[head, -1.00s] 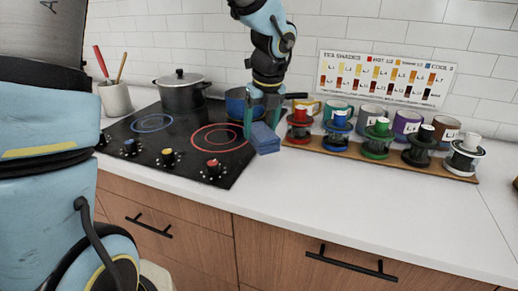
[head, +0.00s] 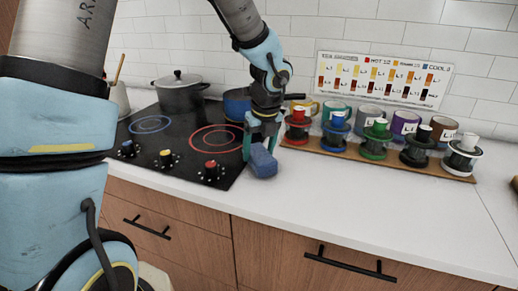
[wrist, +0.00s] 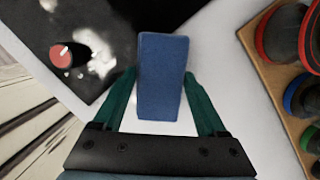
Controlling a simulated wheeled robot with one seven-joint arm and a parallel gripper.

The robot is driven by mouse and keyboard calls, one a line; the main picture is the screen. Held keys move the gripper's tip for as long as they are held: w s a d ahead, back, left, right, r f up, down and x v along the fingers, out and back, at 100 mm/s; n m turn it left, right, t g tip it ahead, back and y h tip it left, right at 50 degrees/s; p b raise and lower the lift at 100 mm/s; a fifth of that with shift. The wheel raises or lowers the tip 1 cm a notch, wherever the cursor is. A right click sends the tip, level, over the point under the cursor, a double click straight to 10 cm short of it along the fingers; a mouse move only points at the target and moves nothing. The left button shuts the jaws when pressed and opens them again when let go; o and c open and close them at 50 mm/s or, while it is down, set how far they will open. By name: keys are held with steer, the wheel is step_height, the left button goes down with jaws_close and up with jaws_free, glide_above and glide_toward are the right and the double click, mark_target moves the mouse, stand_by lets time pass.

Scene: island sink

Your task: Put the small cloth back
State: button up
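The small cloth (head: 262,161) is a blue folded block by the right front corner of the black cooktop. My gripper (head: 262,138) points down over it in the head view. In the wrist view the cloth (wrist: 162,78) lies between the two green fingertips of my gripper (wrist: 161,78), which meet its sides. The gripper is shut on it. The cloth looks tilted in the head view. I cannot tell whether its lower edge touches the white counter.
The cooktop (head: 150,150) with front knobs is to the left, bearing a dark pot (head: 180,95) and a blue pan (head: 236,106). A wooden board (head: 395,159) with several coloured drippers and mugs behind it stands right. The counter front (head: 340,195) is clear.

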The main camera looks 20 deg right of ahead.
mark_target(264, 159)
steer(key=o, duration=0.4)
steer(key=shift+c, duration=0.2)
steer(key=shift+r, duration=0.55)
steer(key=v, duration=1.2)
steer(key=a+f+n, duration=0.3)
steer(key=a+n, duration=0.7)
steer(key=n, duration=0.1)
steer(key=a+f+n, duration=0.3)
steer(key=a+n, duration=0.7)
steer(key=n, duration=0.2)
steer(key=s+a+f+n+g, duration=0.1)
steer(key=a+f+n, duration=0.2)
steer(key=a+n, duration=0.7)
steer(key=shift+a+f+n, duration=0.2)
steer(key=shift+f+n, duration=0.2)
steer(key=shift+n, duration=0.4)
